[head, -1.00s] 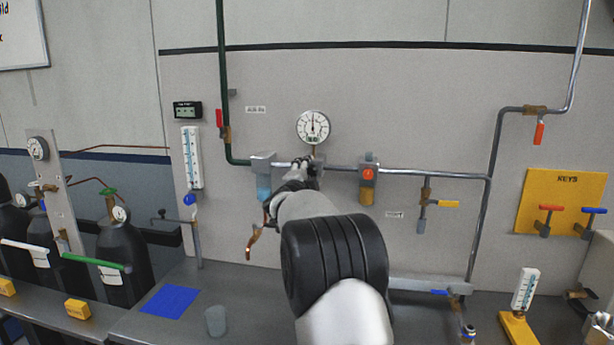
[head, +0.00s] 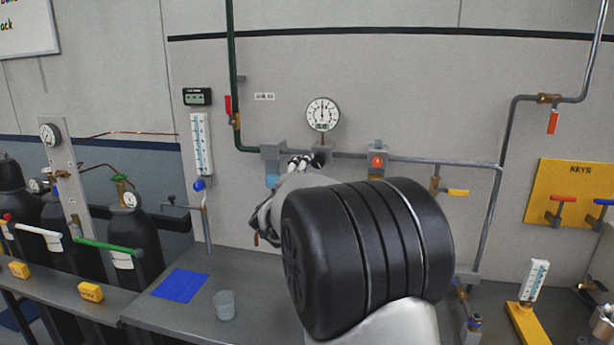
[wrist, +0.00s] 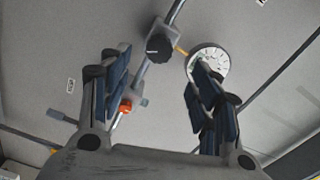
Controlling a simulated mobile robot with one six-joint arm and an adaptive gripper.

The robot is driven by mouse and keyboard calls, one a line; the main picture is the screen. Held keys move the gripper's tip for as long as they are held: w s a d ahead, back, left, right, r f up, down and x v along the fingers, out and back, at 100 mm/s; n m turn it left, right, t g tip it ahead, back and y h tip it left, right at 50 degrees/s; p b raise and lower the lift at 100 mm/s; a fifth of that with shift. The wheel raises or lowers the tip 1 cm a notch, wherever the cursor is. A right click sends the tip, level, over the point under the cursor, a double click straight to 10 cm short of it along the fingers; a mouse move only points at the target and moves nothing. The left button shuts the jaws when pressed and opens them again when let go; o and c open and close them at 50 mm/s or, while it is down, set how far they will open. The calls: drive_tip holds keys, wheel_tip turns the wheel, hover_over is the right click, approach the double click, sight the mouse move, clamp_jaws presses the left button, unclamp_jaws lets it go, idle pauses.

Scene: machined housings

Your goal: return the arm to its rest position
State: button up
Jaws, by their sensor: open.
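My arm rises from the bottom right of centre in the head view, its large black joint in front. My gripper is mostly hidden behind my arm there. In the wrist view my gripper (wrist: 160,92) is open, its two dark finger sets wide apart with nothing between them but the wall and pipe beyond. The round pressure gauge (head: 322,114) is on the wall just above my arm; it also shows beside the right finger in the wrist view (wrist: 208,64). A black knob (wrist: 159,46) on the pipe block shows between the fingers, apart from them.
A horizontal pipe (head: 440,161) with an orange-knobbed valve (head: 377,161) runs along the wall. The bench holds a blue mat (head: 181,286), a cup (head: 224,305) and a yellow-based gauge stand (head: 528,305). Dark gas cylinders (head: 134,232) stand left. A yellow key board (head: 572,198) hangs right.

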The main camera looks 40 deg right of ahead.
idle(0.4)
drive_tip(key=a+r+n+t+y, duration=0.1)
drive_tip(key=a+n+t+y, duration=0.2)
drive_tip(key=a+n+y, duration=0.65)
drive_tip(key=s+a+f+n+g+y, duration=0.1)
drive_tip(key=s+a+f+n+y, duration=0.15)
drive_tip(key=s+a, duration=0.5)
drive_tip(key=s+a+f+n+g+y, duration=0.15)
drive_tip(key=s+a+n, duration=0.25)
drive_tip(key=a, duration=0.6)
drive_tip(key=s+a+f+n+g, duration=0.2)
drive_tip(key=s+f+n, duration=0.1)
drive_tip(key=s, duration=0.5)
drive_tip(key=s+a+f+n+g, duration=0.2)
drive_tip(key=s+f, duration=0.4)
drive_tip(key=s, duration=0.3)
drive_tip(key=s+a+f+n+g, duration=0.2)
drive_tip(key=s+f+n+g, duration=0.1)
drive_tip(key=s, duration=0.6)
drive_tip(key=shift+s+f+n, duration=0.25)
drive_tip(key=shift+f+n, duration=0.15)
drive_tip(key=shift+f, duration=0.45)
drive_tip(key=shift+g, duration=0.25)
